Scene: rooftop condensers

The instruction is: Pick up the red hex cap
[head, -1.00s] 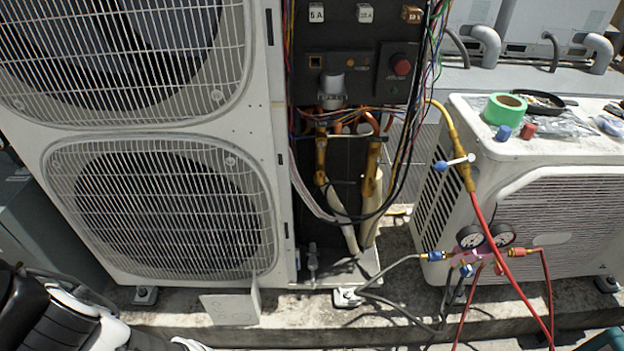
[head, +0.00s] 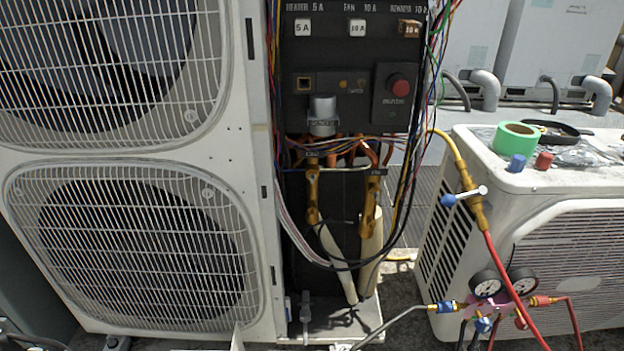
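The red hex cap (head: 543,160) stands on the flat top of the small white condenser (head: 487,158) at the right, near its front left corner. A blue cap (head: 516,163) stands just left of it, with a small gap between them. The red cap looks small and its faces are hard to make out. Nothing touches it from above. My gripper is not in view.
Behind the caps are a green tape roll (head: 515,141), a dark tray (head: 553,131) and crumpled clear plastic (head: 590,153). A gauge manifold (head: 502,292) with hoses hangs before the small condenser. A tall fan unit (head: 130,170) and open wiring panel (head: 345,70) stand left.

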